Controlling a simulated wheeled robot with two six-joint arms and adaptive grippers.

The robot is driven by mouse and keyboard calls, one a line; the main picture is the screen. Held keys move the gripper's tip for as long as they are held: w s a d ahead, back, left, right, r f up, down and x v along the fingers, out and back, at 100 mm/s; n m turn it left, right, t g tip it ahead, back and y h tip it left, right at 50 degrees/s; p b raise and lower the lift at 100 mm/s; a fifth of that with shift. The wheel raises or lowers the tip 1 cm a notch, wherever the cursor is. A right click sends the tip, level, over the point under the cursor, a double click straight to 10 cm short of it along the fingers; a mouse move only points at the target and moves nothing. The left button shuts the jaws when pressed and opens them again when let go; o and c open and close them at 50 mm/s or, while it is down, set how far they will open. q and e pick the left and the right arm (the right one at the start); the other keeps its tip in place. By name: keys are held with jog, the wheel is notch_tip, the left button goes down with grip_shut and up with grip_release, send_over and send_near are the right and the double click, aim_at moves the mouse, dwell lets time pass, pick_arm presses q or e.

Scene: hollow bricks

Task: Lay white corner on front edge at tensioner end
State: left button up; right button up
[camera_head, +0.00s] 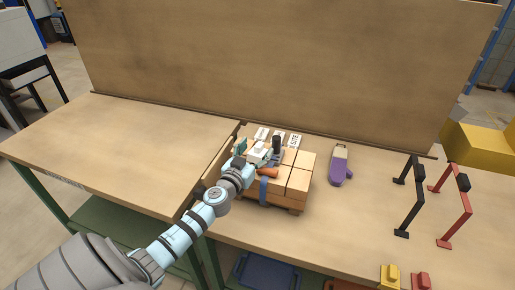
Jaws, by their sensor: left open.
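A stack of tan hollow bricks (298,181) sits on a low pallet on the workbench. A blue strap (263,190) runs down its front face. A tool with a black upright part (277,146) and an orange handle (268,173), apparently the tensioner, sits on top near the front edge. My left gripper (256,157) is over the stack's front left, beside the tool, and open. A small white piece (259,150), possibly the white corner, shows at the fingers; I cannot tell whether they touch it. Other white pieces (262,133) lie toward the back of the stack. My right gripper is out of view.
A purple and grey object (341,167) lies right of the stack. A black frame (411,196) and a red frame (456,211) stand farther right. A tall wooden panel (280,65) closes the back. The bench's left side (110,145) is clear.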

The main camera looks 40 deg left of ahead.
pick_arm(q)
jog(key=shift+w+a+f, duration=0.1)
jog(key=shift+w+f, duration=0.1)
jog(key=shift+w, duration=0.35)
jog(key=shift+s, duration=0.1)
grip_shut()
jog(key=shift+r, duration=0.15)
